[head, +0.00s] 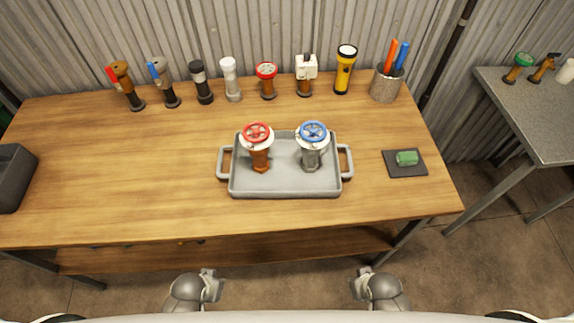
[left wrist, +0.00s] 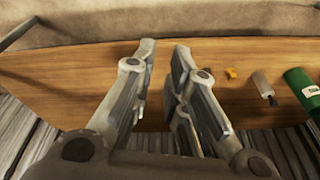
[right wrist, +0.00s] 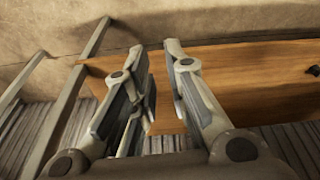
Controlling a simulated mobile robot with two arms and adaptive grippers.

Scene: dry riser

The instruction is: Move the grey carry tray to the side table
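The grey carry tray (head: 285,188) lies on the wooden workbench (head: 120,190), with a handle at its left and right ends. On it stand an orange-brown valve with a red handwheel (head: 258,146) and a grey valve with a blue handwheel (head: 312,146), both upright. The grey side table (head: 545,115) is at the right, apart from the bench. My left gripper (head: 210,284) and right gripper (head: 364,284) are in front of the bench, away from the tray. The left wrist view shows the left fingers (left wrist: 165,50) apart and empty. The right wrist view shows the right fingers (right wrist: 156,55) apart and empty.
Several fittings, a yellow torch (head: 345,70) and a metal cup of pens (head: 386,85) line the bench's back. A dark pad (head: 392,170) with a green block (head: 407,158) lies right of the tray. A dark bin (head: 14,178) is at far left. Small items occupy the side table's back.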

